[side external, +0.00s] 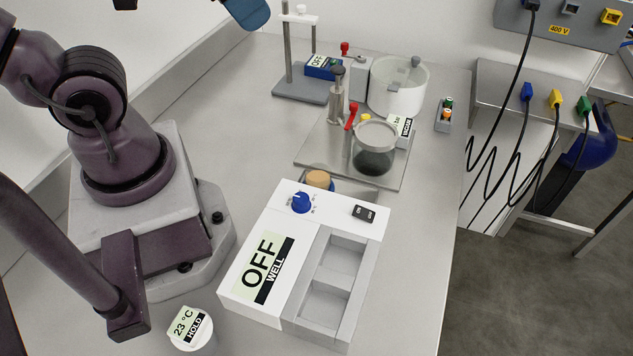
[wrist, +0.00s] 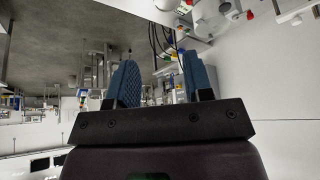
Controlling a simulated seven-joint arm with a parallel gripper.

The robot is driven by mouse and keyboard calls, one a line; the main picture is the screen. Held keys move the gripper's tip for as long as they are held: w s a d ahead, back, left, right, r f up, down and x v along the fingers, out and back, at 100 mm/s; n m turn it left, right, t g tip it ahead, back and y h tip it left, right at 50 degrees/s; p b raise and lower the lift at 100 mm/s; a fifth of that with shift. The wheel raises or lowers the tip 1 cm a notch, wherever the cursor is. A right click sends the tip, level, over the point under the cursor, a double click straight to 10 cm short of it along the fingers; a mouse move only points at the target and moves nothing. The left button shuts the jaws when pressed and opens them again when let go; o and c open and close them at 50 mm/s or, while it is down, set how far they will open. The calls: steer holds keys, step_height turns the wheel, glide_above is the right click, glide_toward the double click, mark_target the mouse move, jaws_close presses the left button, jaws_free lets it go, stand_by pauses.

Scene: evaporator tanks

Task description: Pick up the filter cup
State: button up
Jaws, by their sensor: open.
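I cannot tell for certain which vessel is the filter cup. A clear glass jar (side external: 375,150) with dark contents and a pale rim stands upright on a steel plate (side external: 318,150). Behind it stands a larger translucent white pot (side external: 398,88) with a grey knob. My gripper (wrist: 160,78) is open in the wrist view, its two blue ribbed fingers apart with nothing between them. In the side view only a blue fingertip (side external: 250,12) shows at the top edge, high above the bench and away from the vessels.
A white heater box (side external: 250,265) reading OFF and WELL, with two empty wells, stands at the front. A tan stopper-like piece (side external: 318,179) sits behind it. Red-handled valves (side external: 352,115) and a post stand (side external: 300,90) are near the jar. Cables hang right of the bench edge.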

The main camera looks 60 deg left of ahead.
steer(key=o, duration=0.6)
steer(key=shift+c, duration=0.2)
steer(key=n+g, duration=0.6)
steer(key=n, duration=0.8)
glide_above(318, 176)
steer(key=d, duration=0.2)
step_height(318, 176, down, 22)
steer(key=f, duration=1.2)
steer(key=shift+s+a+f, duration=0.15)
steer(key=shift+s+a, duration=0.15)
steer(key=shift+s, duration=0.05)
